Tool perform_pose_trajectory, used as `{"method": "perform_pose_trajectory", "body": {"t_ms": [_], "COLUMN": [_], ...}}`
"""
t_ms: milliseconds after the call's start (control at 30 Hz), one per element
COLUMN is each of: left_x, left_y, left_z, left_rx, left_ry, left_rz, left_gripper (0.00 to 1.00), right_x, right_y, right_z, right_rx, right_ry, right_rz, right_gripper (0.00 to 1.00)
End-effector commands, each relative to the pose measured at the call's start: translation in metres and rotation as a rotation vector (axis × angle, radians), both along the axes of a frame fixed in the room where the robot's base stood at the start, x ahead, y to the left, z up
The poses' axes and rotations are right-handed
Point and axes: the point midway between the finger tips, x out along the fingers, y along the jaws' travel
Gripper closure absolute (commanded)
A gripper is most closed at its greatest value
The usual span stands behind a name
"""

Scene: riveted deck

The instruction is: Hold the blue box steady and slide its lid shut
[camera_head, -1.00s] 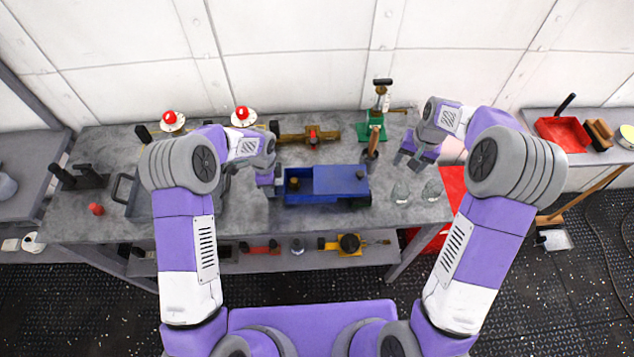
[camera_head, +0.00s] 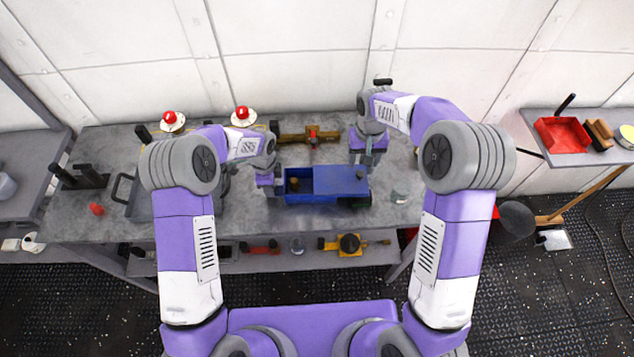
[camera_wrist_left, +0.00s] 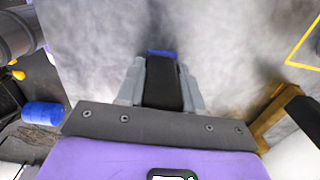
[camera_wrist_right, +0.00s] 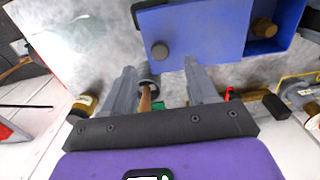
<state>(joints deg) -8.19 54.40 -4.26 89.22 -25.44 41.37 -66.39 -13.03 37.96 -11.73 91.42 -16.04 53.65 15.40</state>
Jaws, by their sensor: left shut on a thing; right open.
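The blue box (camera_head: 308,198) stands on the grey table. Its flat blue lid (camera_head: 335,180) covers the middle and right, and the left end is open. A brown piece (camera_head: 293,184) shows in that opening, also in the right wrist view (camera_wrist_right: 263,27). A dark round knob (camera_wrist_right: 160,50) sits on the lid. My left gripper (camera_head: 275,186) is shut on the box's left end; a blue edge (camera_wrist_left: 160,52) shows at its tips. My right gripper (camera_head: 366,158) is open and empty at the lid's far right edge, near the knob; its fingers (camera_wrist_right: 160,68) are apart.
A wooden piece (camera_head: 290,137) lies behind the box, and two red-topped white objects (camera_head: 243,117) stand at the back left. A clear glass object (camera_head: 400,194) is right of the box. A brown handle (camera_wrist_right: 145,98) shows between my right fingers, below them.

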Motion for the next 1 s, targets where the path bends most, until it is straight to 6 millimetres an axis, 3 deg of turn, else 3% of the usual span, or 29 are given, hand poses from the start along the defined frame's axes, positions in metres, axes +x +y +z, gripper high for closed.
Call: {"method": "perform_pose_trajectory", "body": {"t_ms": [200, 400, 833, 867, 1000], "left_x": [0.000, 0.000, 0.000, 0.000, 0.000], "left_y": [0.000, 0.000, 0.000, -0.001, -0.001], "left_z": [0.000, 0.000, 0.000, 0.000, 0.000], "left_rx": [0.000, 0.000, 0.000, -0.001, -0.001], "left_ry": [0.000, 0.000, -0.001, -0.001, -0.001], "left_rz": [0.000, 0.000, 0.000, 0.000, 0.000], "left_gripper": [1.00, 1.00, 1.00, 1.00, 1.00], "right_x": [-0.001, 0.000, 0.000, 0.000, 0.000], "right_y": [-0.001, -0.001, -0.001, 0.000, 0.000], "right_z": [-0.033, -0.052, -0.060, -0.060, -0.060], "right_rx": [-0.001, 0.000, 0.001, 0.001, 0.001], "right_ry": [0.003, 0.001, 0.000, 0.000, 0.000], "right_rz": [-0.001, -0.002, -0.002, -0.002, -0.002], "right_gripper": [0.42, 0.42, 0.42, 0.44, 0.65]}}
